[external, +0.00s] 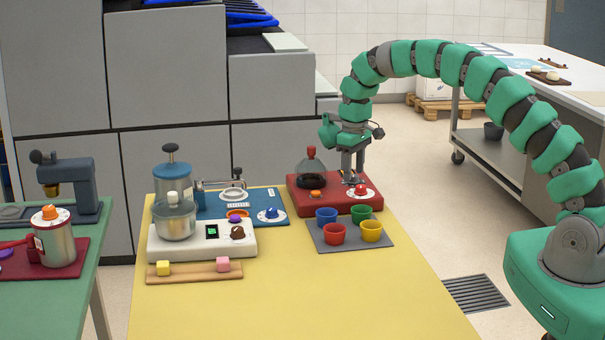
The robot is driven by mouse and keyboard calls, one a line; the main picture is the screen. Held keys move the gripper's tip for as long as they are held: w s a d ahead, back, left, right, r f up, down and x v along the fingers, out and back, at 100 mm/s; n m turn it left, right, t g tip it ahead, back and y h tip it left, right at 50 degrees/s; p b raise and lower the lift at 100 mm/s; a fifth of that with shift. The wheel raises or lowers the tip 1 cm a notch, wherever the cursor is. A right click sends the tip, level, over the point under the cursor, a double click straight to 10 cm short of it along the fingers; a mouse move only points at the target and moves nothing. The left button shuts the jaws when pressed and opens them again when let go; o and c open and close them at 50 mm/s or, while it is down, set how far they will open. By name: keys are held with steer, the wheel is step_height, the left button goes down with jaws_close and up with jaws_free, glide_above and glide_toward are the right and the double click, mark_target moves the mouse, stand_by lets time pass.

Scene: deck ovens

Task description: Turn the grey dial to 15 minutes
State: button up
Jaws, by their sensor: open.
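I cannot make out a grey dial in the external view. A red dial (361,189) on a white round face sits at the right of the red machine (305,203). A blue dial (270,212) is on the blue machine (214,202), a dark brown dial (237,232) on the white machine (190,251), and an orange dial (50,212) on top of a canister on the green table. My gripper (353,181) points down, open and empty, just above the red dial. Whether it touches the dial, and the dial markings, are too small to tell.
A grey tray (350,245) with several coloured cups lies in front of the red machine. A wooden board (193,276) with a yellow and a pink block lies in front of the white machine. The yellow table's front (310,310) is clear. Grey ovens (175,85) stand behind.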

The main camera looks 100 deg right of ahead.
steer(key=shift+f, duration=0.7)
steer(key=c, duration=1)
steer(key=shift+o, duration=0.2)
